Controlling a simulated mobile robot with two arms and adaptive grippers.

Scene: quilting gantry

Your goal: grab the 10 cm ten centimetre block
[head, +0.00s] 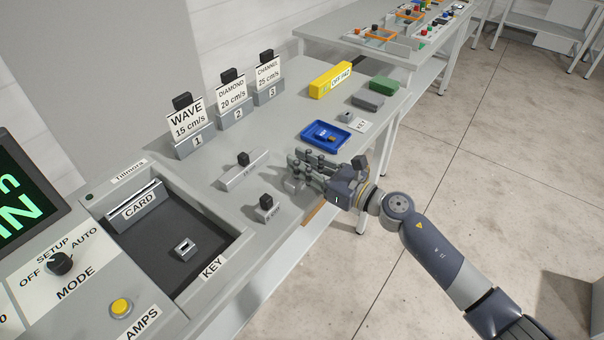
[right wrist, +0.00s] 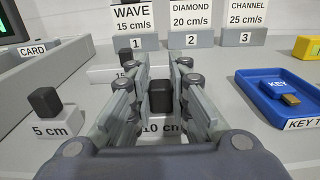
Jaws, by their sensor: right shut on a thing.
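The 10 cm block shows in the right wrist view as a pale block with a black knob (right wrist: 160,97) on top and a partly covered "10 cm" label. My right gripper (right wrist: 162,75) has one finger on each side of this knob and is shut on it. My left gripper is not in view.
The 5 cm block (head: 265,210) and 15 cm block (head: 241,172) stand close by at left. A blue key tray (head: 309,139) lies just beyond my gripper. Numbered card holders (head: 237,118) stand at the back. The table's front edge is near my wrist.

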